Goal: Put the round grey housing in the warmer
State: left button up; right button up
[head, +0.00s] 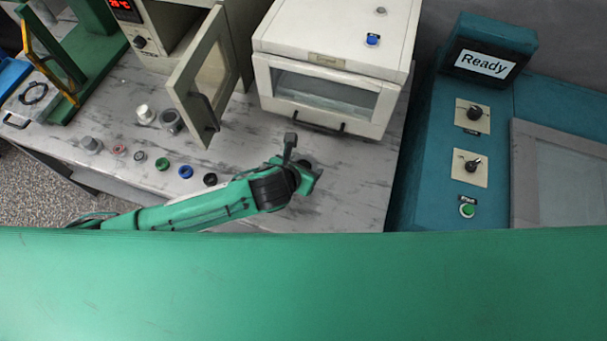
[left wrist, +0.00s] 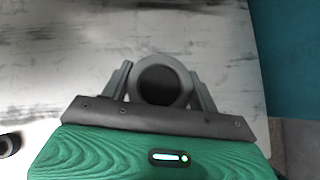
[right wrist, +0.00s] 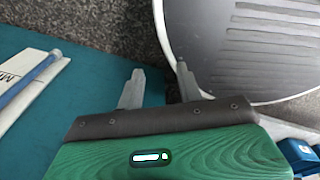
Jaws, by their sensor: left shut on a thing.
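My left gripper (left wrist: 160,82) is shut on the round grey housing (left wrist: 142,76), a ring-shaped part with a dark round centre, held between its two fingers. In the head view the left gripper (head: 304,172) is over the table in front of the middle white box; the housing is hard to make out there. The warmer appears to be the cream cabinet (head: 160,40) at the upper left with a red temperature display. Its windowed door (head: 203,82) stands open toward the table. My right gripper (right wrist: 160,88) is open and empty, and out of the head view.
The white box (head: 330,95) with a window front is closed. Several small parts stand on the table (head: 350,185) at left, including a grey cylinder (head: 171,121) and a blue ring (head: 185,171). A teal console (head: 427,160) is at right. The right wrist view shows a grey ribbed bin (right wrist: 240,50).

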pick_arm(q)
jog(key=shift+d+f, duration=0.1)
jog(key=shift+f, duration=2.85)
jog(key=o, duration=1.3)
jog(key=shift+f, duration=0.1)
